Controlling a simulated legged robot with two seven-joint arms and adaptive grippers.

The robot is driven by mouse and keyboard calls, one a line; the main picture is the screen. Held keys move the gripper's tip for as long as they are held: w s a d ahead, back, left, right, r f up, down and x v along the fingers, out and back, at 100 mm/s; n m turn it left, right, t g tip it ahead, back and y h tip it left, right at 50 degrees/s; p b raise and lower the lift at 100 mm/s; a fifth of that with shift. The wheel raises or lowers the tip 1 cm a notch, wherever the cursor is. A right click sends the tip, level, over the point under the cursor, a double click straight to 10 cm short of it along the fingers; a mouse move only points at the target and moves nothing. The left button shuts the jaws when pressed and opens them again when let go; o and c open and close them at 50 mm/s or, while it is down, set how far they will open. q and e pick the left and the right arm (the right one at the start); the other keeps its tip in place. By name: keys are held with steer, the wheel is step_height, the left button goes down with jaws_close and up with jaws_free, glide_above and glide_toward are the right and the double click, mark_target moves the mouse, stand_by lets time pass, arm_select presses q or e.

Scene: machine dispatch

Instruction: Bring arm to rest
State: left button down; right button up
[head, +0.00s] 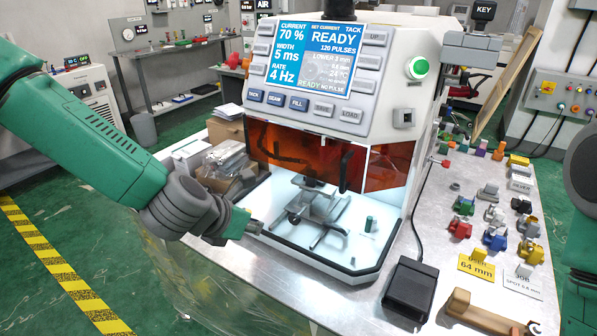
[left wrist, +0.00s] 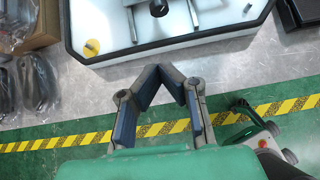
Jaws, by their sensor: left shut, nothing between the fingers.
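My left arm comes in from the left in the head view, green with grey joints. Its left gripper (head: 252,227) is by the front left edge of the lit work chamber (head: 352,262) of the machine. In the left wrist view the left gripper (left wrist: 160,72) has its two fingers drawn together at the tips, with nothing between them. The fingers point at the metal bench top just outside the chamber's black rim. Part of my right arm shows at the right edge of the head view; its gripper is out of view.
The machine (head: 330,70) stands on a metal bench (head: 390,235) with a bright display reading READY. A black pedal-like box (head: 409,289), a tan handle (head: 485,314) and several coloured parts lie to the right. Bagged items (head: 228,160) lie left. Green floor is open at left.

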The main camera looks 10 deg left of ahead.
arm_select(q)
steer(key=s+a+f+m+g+y+b, duration=0.1)
steer(key=s+a+f+m+g+b, duration=0.2)
steer(key=s+f+m, duration=1.25)
steer(key=s+a+f+m+g+y+b, duration=0.1)
steer(key=s+a+f+m+g, duration=0.1)
steer(key=s+f+m, duration=0.3)
steer(key=s+a+f+m+g+y+b, duration=0.1)
steer(key=s+a+f+m, duration=0.3)
steer(key=s+m, duration=0.6)
step_height(320, 180, down, 2)
steer(key=shift+s+a+f+m+g, duration=0.15)
steer(key=shift+a+m+g, duration=0.05)
steer(key=shift+m+g, duration=0.65)
